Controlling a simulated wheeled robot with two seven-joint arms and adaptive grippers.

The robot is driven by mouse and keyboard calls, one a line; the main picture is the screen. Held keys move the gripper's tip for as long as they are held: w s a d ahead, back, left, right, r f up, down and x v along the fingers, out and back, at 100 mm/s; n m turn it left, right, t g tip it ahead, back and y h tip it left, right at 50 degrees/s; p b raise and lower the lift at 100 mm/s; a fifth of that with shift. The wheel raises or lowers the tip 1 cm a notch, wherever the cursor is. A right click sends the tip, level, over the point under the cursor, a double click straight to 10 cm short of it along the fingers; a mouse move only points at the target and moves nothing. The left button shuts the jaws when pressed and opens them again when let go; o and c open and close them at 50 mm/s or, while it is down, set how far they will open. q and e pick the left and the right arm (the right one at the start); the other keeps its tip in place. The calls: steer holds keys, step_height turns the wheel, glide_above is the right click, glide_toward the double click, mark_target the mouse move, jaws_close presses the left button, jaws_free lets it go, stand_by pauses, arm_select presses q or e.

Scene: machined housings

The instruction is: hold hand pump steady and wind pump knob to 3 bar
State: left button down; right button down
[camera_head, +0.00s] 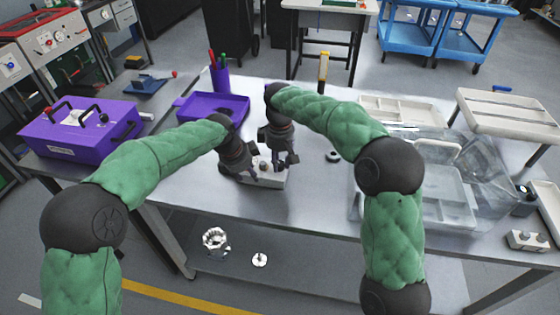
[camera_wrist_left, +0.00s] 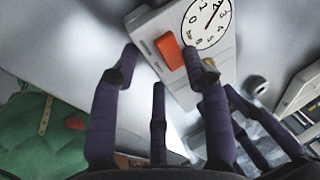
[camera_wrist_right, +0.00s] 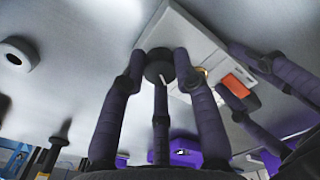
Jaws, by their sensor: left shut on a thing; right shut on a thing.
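The hand pump (camera_head: 268,182) is a pale grey block on the middle of the table. My left gripper (camera_head: 243,166) is shut on it; in the left wrist view the fingers (camera_wrist_left: 160,55) sit at the pump body (camera_wrist_left: 158,24). An orange-red block (camera_wrist_left: 169,51) and a white round dial (camera_wrist_left: 208,18) with a dark needle show on its face; the dial is cut off and its reading is unclear. My right gripper (camera_head: 277,160) is shut on the black pump knob (camera_wrist_right: 160,66), which carries a pale mark. In the head view the grippers hide much of the pump.
A purple tray (camera_head: 240,121) and a purple pen cup (camera_head: 220,79) stand behind. A purple case (camera_head: 65,140) is at left. The table front is clear.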

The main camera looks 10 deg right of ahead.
mark_target(280, 164)
steer(key=shift+s+f+m, duration=0.15)
steer(key=shift+s+m, duration=0.05)
steer(key=shift+m, duration=3.1)
steer(key=c, duration=0.9)
jaws_free()
steer(key=shift+c, duration=0.2)
steer(key=shift+w+r, duration=0.1)
steer(key=shift+r, duration=0.3)
step_height(280, 164, up, 11)
steer(key=shift+r, duration=0.2)
